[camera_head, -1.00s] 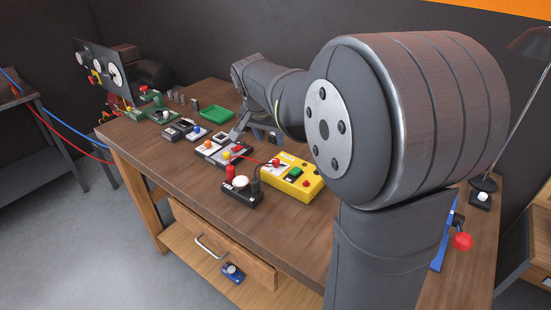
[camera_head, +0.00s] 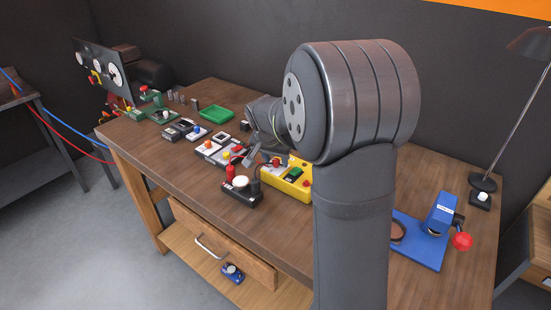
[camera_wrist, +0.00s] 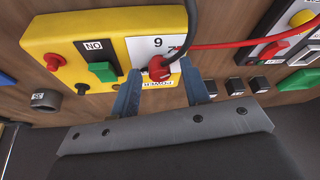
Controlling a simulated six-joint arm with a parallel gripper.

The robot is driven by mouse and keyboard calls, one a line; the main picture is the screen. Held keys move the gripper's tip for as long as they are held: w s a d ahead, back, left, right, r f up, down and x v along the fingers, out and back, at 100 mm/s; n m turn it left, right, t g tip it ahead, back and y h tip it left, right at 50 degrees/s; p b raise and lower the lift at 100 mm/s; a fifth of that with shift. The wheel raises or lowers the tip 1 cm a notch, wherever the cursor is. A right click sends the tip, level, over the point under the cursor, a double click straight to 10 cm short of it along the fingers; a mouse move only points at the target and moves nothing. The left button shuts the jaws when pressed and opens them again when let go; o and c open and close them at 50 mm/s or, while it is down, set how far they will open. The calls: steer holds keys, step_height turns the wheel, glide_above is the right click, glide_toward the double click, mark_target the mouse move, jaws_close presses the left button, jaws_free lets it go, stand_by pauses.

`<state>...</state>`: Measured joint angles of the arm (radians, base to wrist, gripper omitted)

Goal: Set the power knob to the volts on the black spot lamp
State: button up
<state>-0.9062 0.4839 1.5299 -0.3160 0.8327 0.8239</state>
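The yellow power box (camera_head: 285,197) is right of centre on the bench, partly behind my arm. In the wrist view its face (camera_wrist: 40,38) appears upside down, with an inverted POWER label. A red knob (camera_wrist: 158,68) sits on its white panel (camera_wrist: 150,46), beside a figure that reads as 6 when turned upright. My gripper (camera_wrist: 161,72) is open, its two fingertips on either side of the knob, with visible gaps. A short black cylinder (camera_wrist: 47,100), possibly the black spot lamp, stands beside the box; its small label is not clearly readable.
A green switch (camera_wrist: 102,71) and a red button (camera_wrist: 55,62) are on the yellow box. A black cable (camera_wrist: 191,25) and red cable (camera_wrist: 250,42) run close to my fingers. Several small black blocks (camera_wrist: 235,86) stand nearby. A blue press (camera_head: 420,240) is at right.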

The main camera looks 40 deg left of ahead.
jaws_close()
steer(key=shift+n, duration=0.3)
steer(key=n+y, duration=0.1)
steer(key=n, duration=0.1)
steer(key=n+g+y, duration=0.1)
steer(key=n, duration=0.2)
steer(key=shift+w+d, duration=0.1)
steer(key=shift+d, duration=0.05)
steer(key=n+g, duration=0.1)
steer(key=n, duration=0.2)
steer(key=n+g+y, duration=0.1)
steer(key=n, duration=0.2)
stand_by(0.5)
steer(key=shift+o, duration=0.4)
jaws_free()
